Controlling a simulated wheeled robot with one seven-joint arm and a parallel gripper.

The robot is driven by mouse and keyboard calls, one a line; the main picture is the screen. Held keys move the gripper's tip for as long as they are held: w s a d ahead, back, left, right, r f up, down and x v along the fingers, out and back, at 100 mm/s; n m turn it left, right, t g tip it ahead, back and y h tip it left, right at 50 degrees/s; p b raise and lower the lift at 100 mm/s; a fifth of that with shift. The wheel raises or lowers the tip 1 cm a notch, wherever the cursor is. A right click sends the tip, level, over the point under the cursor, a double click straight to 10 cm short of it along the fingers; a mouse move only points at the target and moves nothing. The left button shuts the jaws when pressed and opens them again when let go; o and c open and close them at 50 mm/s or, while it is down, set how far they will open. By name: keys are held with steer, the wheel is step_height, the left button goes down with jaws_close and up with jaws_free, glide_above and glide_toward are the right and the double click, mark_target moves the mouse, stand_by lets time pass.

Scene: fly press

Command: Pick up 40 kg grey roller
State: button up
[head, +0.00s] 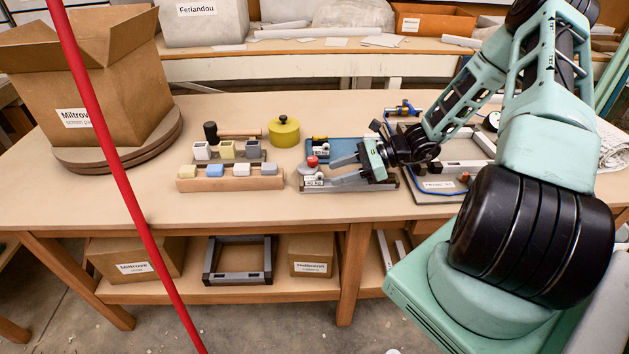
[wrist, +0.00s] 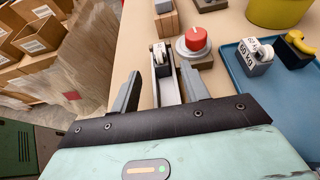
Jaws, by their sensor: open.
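My gripper (head: 331,172) is open above a narrow grey tray (head: 345,186), its fingers pointing left. In the wrist view my gripper (wrist: 160,74) has its two fingers apart, with a small grey-and-white labelled block (wrist: 160,57) in the channel ahead between them. In the head view this labelled block (head: 314,182) is at the tray's left end, close to the lower fingertip; its label seems to read 40 kg. Another labelled grey roller block (wrist: 257,57) sits on the blue tray (wrist: 238,84); its rotated label is hard to read. The fingers appear to hold nothing.
A red knob on a grey disc (wrist: 194,40) stands right beside the labelled block. A yellow roller (wrist: 296,49) shares the blue tray. A wooden rack (head: 230,183) with coloured blocks and a yellow-green pot (head: 284,133) stand left. A red pole (head: 115,165) crosses the foreground.

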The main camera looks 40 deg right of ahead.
mark_target(314, 180)
steer(key=x, duration=0.4)
steer(key=shift+w, duration=0.1)
jaws_close()
steer(key=shift+r, duration=0.2)
